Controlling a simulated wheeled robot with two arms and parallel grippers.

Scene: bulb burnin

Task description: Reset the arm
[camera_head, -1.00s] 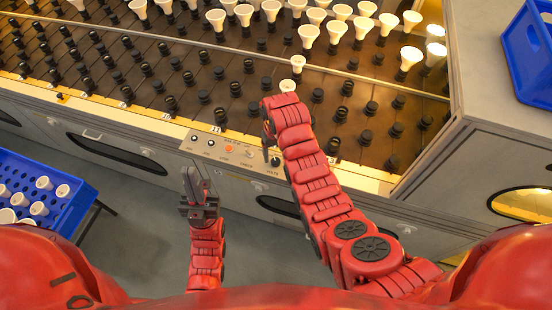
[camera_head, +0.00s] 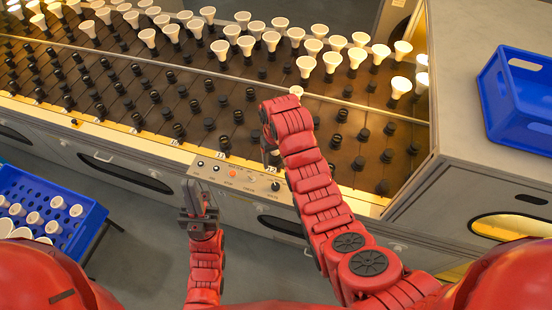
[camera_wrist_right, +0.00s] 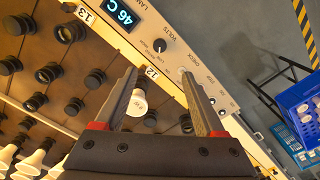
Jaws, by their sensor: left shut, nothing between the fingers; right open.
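My right arm reaches over the burn-in rack (camera_head: 215,75). Its gripper is mostly hidden behind the red arm links in the head view. In the right wrist view my right gripper (camera_wrist_right: 162,78) is open, its two dark fingers wide apart above the rack's front edge. A white bulb (camera_wrist_right: 138,104) shows between the fingers, with no contact visible. In the head view a white bulb (camera_head: 296,91) stands just past the end of this arm. My left gripper (camera_head: 195,188) is shut and empty, pointing up in front of the control panel (camera_head: 225,172).
Several white bulbs (camera_head: 272,40) stand in the rack's far rows; many nearer sockets are empty. A blue crate (camera_head: 85,220) with bulbs is at the lower left. An empty blue bin (camera_head: 505,105) sits on the grey top at right.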

